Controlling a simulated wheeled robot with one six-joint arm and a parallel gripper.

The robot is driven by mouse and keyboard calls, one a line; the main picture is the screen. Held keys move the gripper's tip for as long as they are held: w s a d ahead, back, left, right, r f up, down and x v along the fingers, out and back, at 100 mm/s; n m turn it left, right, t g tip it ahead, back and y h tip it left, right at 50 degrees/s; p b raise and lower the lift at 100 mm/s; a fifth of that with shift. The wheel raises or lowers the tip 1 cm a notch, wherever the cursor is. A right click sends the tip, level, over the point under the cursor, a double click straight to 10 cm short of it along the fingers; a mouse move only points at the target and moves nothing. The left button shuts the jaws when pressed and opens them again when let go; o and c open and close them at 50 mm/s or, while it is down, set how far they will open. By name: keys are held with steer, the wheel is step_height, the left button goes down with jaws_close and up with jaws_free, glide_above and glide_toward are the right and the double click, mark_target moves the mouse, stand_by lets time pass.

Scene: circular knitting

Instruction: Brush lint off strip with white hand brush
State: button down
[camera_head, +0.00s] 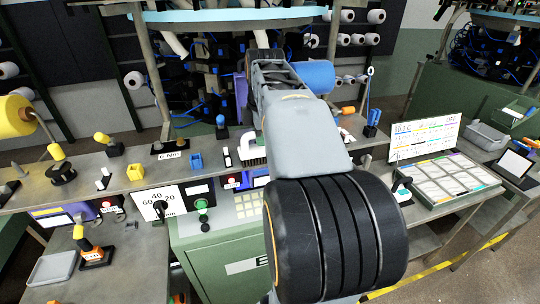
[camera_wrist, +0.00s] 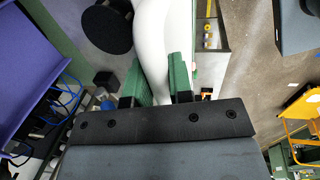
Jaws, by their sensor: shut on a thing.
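My gripper (camera_wrist: 160,82) has green finger pads and is shut on a smooth white curved piece. I cannot pick out the strip or any lint in either view.
A blue cylinder (camera_head: 318,77) is behind my arm. A sorting tray (camera_head: 445,180) stands at right.

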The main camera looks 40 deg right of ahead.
steer(key=shift+w+a+r, duration=0.1)
steer(key=shift+w+a, duration=0.35)
steer(key=shift+a, duration=0.3)
steer(key=c, duration=1.6)
jaws_free()
steer(key=shift+c, duration=0.2)
jaws_close()
steer(key=shift+s+d, duration=0.1)
steer(key=shift+d, duration=0.1)
steer(key=shift+s+d, duration=0.3)
steer(key=shift+d, duration=0.2)
